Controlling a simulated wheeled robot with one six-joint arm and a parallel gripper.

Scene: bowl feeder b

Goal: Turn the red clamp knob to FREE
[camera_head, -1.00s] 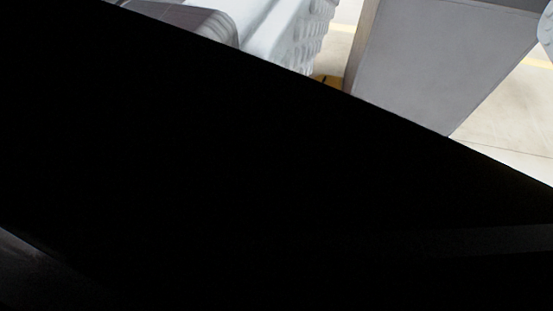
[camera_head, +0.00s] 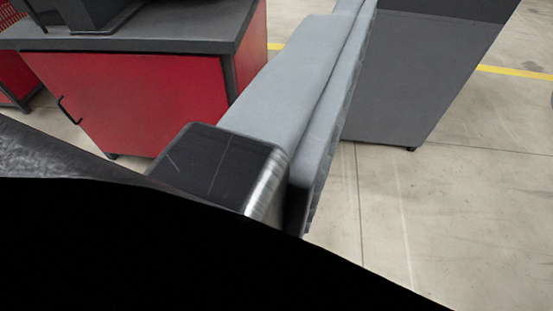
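The red clamp knob does not show in the current view. No FREE marking and no bowl feeder can be made out. My gripper's fingers are not seen, so I cannot tell where it is relative to the knob. A large black shape fills the lower part of the view, very close to the camera, and hides whatever is behind it. I cannot tell what it is.
A red cabinet (camera_head: 150,95) with a dark top stands at the upper left. A grey cabinet (camera_head: 410,75) stands at the upper right. A long grey body (camera_head: 290,80) with a black end block lies between them. Concrete floor (camera_head: 465,200) is clear at right.

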